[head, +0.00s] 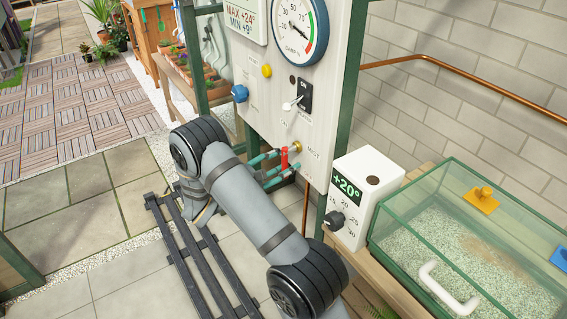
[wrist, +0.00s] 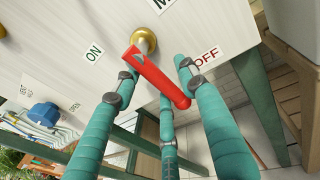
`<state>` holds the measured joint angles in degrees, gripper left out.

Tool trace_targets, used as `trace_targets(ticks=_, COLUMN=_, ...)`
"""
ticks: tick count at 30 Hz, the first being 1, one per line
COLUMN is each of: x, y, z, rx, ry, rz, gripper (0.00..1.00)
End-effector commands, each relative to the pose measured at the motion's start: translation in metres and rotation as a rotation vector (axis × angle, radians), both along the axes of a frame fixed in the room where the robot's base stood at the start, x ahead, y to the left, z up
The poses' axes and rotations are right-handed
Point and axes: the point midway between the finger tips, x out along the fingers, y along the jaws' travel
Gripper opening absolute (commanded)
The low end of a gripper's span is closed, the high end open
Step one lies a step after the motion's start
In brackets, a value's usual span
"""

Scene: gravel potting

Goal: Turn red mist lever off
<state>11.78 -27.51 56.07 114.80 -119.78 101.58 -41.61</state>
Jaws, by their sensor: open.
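The red mist lever (wrist: 155,73) turns on a brass pivot (wrist: 145,40) low on the pale panel. In the wrist view it slants down and right from the pivot, between the ON label (wrist: 94,53) and the OFF label (wrist: 207,58). The lever (head: 284,158) also shows in the head view, hanging below the brass fitting. My gripper (wrist: 158,82) has teal fingers spread on either side of the lever, with another finger below it. It is open; I cannot tell whether any finger touches the lever. My gripper (head: 270,168) is partly hidden by my arm in the head view.
The panel (head: 252,105) also carries a gauge (head: 299,28), a black ON switch (head: 304,95) and a blue knob (head: 240,93). A thermostat box (head: 364,195) stands close right of the lever, beside a glass tank (head: 440,210). Paved floor is open at left.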

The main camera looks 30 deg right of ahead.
Motion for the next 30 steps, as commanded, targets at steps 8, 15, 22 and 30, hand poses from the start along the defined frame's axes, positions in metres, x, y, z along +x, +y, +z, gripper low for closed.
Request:
trace_targets(ticks=8, x=-0.002, y=0.015, z=0.002, rx=0.0, ry=-0.001, rz=0.005, gripper=0.41)
trace_targets(ticks=15, x=-0.015, y=0.063, z=0.007, rx=0.001, ry=-0.002, rz=0.006, gripper=0.41)
trace_targets(ticks=22, x=-0.026, y=0.102, z=0.011, rx=0.0, ry=0.0, rz=0.003, gripper=0.41)
trace_targets(ticks=30, x=-0.031, y=0.116, z=0.012, rx=0.0, ry=-0.001, rz=0.0, gripper=0.41)
